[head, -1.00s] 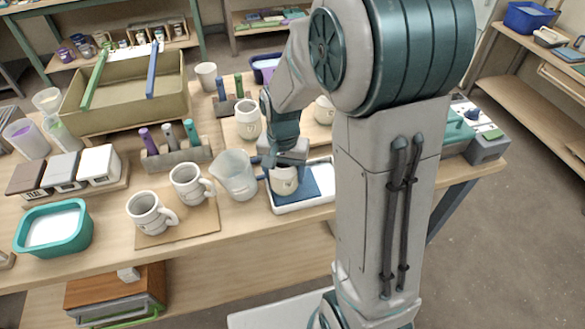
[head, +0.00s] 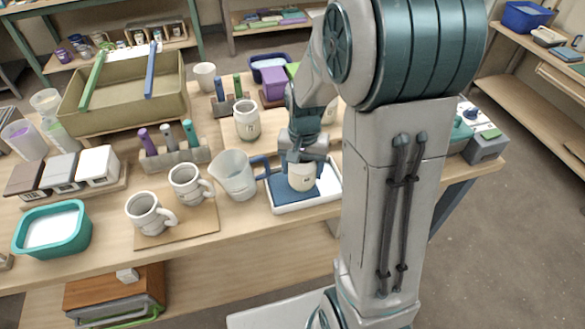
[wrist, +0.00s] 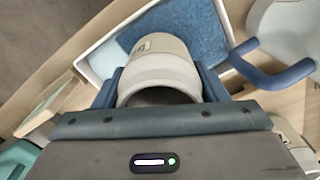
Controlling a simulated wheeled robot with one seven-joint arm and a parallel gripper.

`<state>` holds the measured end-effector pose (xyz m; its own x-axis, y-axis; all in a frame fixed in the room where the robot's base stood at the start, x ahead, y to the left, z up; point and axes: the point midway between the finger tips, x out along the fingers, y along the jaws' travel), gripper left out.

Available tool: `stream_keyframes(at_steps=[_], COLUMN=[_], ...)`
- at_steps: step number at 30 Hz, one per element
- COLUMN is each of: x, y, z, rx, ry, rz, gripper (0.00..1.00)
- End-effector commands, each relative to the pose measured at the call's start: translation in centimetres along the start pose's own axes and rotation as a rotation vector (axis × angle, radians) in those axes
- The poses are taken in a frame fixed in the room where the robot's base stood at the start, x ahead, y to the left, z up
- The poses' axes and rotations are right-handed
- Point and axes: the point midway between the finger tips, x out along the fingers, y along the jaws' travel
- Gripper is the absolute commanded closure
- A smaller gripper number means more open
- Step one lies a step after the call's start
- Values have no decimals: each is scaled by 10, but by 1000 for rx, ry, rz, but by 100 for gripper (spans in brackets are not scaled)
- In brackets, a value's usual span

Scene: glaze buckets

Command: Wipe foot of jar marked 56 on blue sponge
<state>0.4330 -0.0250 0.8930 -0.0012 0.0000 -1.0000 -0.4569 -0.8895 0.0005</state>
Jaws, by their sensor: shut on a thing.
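A pale cream jar (head: 302,177) is held in my gripper (head: 303,160) over the blue sponge (head: 279,188). The sponge lies in a white tray (head: 311,204). In the wrist view the jar (wrist: 160,65) sits between my two blue fingers (wrist: 158,88), its open mouth toward the camera. A mark on the jar's side is too small to read.
A clear pitcher with a blue handle (head: 236,175) stands just left of the tray. Two mugs (head: 187,183) stand on a board further left. Another jar (head: 247,119) stands behind, near a purple box (head: 272,83).

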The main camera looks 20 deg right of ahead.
Motion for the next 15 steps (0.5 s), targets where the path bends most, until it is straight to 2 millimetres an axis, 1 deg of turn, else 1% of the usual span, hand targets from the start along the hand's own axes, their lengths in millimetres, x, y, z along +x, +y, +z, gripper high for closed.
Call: stream_keyframes(at_steps=[3,8,11,15], x=[0,-1,-1,-1], y=[8,10,7,-4], z=[-4,-6,-4,1], rx=[3,0,-3,-5], ry=[0,1,1,2], rz=[0,0,-1,-1], gripper=[66,66,66,66])
